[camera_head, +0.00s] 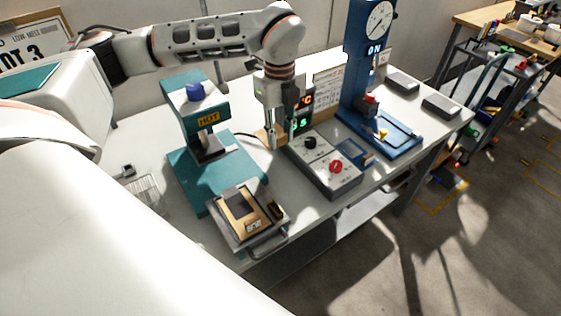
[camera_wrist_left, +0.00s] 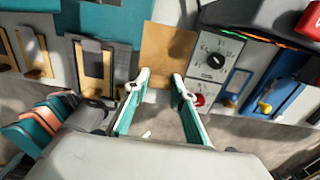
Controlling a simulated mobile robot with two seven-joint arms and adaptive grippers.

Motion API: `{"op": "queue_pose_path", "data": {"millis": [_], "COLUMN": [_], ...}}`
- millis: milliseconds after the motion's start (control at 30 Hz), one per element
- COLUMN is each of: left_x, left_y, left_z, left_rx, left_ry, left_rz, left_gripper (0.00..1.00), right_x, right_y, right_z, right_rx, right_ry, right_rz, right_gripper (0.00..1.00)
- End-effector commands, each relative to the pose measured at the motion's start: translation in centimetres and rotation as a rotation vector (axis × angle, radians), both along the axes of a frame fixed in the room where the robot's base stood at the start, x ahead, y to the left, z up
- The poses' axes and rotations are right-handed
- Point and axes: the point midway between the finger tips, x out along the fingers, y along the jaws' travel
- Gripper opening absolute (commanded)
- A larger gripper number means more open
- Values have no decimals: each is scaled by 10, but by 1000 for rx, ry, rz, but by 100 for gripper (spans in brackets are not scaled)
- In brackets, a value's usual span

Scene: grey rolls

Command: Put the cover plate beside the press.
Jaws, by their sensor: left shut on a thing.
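My left gripper (camera_head: 273,142) is shut on a flat brown plate, which I take to be the cover plate (camera_head: 264,134). In the left wrist view the plate (camera_wrist_left: 168,45) reaches out past both fingertips (camera_wrist_left: 160,78). In the head view it is mostly hidden behind the gripper, between the teal press (camera_head: 190,125) marked HOT and the grey control box (camera_head: 325,165). I cannot tell whether it touches the table. A blue press (camera_head: 358,60) with a dial stands farther right. My right gripper is not in view.
A metal tray (camera_head: 272,240) with a gold plate (camera_head: 243,211) sits before the teal press. The control box has a red knob (camera_head: 336,166). Dark blocks (camera_head: 441,106) lie at the table's right end. A wire rack (camera_head: 146,188) is left of the teal press.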

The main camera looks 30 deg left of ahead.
Motion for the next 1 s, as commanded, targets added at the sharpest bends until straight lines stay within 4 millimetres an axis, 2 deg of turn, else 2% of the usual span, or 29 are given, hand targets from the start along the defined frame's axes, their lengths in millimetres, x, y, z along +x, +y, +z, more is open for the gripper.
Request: {"op": "queue_pose_path", "data": {"millis": [33, 100, 233, 500, 733, 1000], "left_x": [-1, -1, -1, 0, 0, 0], "left_y": [0, 0, 0, 0, 0, 0], "left_z": [-14, -29, -50, -68, -100, -104], "left_rx": [0, 0, 0, 0, 0, 0], "left_ry": [4, 4, 2, 1, 2, -1], "left_rz": [-1, 0, 0, 0, 0, 0], "left_gripper": [3, 3, 3, 3, 3, 3], "right_x": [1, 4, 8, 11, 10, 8], "right_y": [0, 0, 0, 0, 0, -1], "right_z": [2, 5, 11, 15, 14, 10], "right_rx": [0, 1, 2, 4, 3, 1], "right_ry": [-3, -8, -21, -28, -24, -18], "right_rz": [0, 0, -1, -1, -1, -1], "right_gripper": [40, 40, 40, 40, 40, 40]}}
